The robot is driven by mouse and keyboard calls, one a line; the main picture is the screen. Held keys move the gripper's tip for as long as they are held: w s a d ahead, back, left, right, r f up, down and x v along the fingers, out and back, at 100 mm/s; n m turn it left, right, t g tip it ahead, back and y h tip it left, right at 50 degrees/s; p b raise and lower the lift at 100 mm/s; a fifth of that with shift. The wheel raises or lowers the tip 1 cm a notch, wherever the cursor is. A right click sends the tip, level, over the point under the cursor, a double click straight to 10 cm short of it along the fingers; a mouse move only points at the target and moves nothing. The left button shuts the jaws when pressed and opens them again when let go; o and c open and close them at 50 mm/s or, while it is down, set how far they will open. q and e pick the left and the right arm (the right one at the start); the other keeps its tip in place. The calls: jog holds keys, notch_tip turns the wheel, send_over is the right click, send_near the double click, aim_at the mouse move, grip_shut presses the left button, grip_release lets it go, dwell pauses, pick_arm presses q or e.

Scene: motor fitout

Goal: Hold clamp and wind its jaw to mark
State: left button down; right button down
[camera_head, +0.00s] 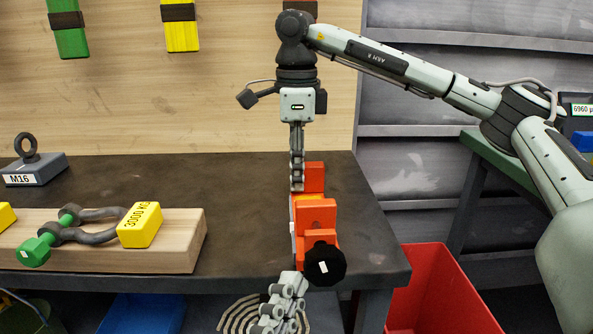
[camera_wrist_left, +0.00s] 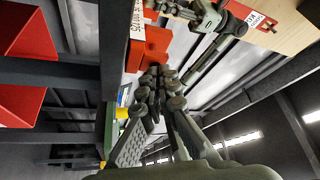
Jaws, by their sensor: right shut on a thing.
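The orange clamp (camera_head: 317,213) stands upright at the front edge of the dark bench, its black knob (camera_head: 324,264) facing the front. My right gripper (camera_head: 297,184) comes down from above and is shut on the clamp's upper part. My left gripper (camera_head: 288,283) is low at the bench's front edge, just left of and below the knob. In the left wrist view its fingers (camera_wrist_left: 160,78) lie close together, and I cannot tell whether they are fully shut. Orange clamp parts (camera_wrist_left: 150,45) and a white printed scale (camera_wrist_left: 137,20) show beyond the tips. The knob is not clear there.
A wooden block (camera_head: 185,240) with a green-pinned shackle (camera_head: 95,222) lies on the bench to the left. A grey M16 block (camera_head: 36,170) with an eye stands behind it. A red bin (camera_head: 440,290) and a blue bin (camera_head: 143,314) are below. The bench middle is clear.

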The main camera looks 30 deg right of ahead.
pick_arm(q)
jog(key=s+a, duration=0.3)
jog(key=s, duration=0.1)
jog(key=shift+s+a+f, duration=0.15)
jog(key=shift+s+a, duration=0.2)
jog(key=shift+s, duration=0.05)
pick_arm(e)
jog(key=c, duration=1.3)
grip_release()
jog(key=shift+r, duration=0.1)
notch_tip(320, 180, up, 12)
